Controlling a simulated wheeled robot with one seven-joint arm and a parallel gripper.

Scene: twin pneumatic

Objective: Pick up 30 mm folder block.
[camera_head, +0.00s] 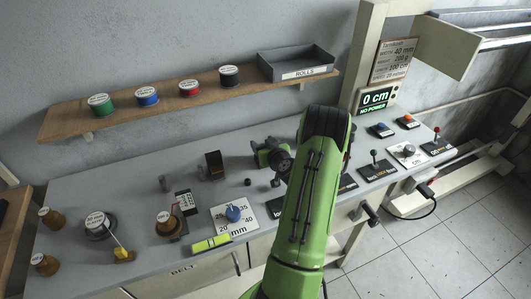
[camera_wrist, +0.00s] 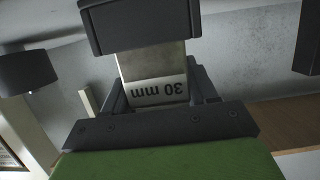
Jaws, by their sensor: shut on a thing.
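In the wrist view, a block with a pale label reading "30 mm" (camera_wrist: 158,90), upside down in the picture, sits between the dark fingers of my gripper (camera_wrist: 160,88). My gripper is shut on this folder block. A dark part of the block (camera_wrist: 138,24) shows at the top of the wrist view. In the head view my green arm reaches over the bench and hides the gripper's jaws and the held block.
The grey bench (camera_head: 150,200) carries spools, a dial plate (camera_head: 234,215), a yellow-green level (camera_head: 211,243) and several levers. A display (camera_head: 376,100) reads "0 cm" and "NO POWER".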

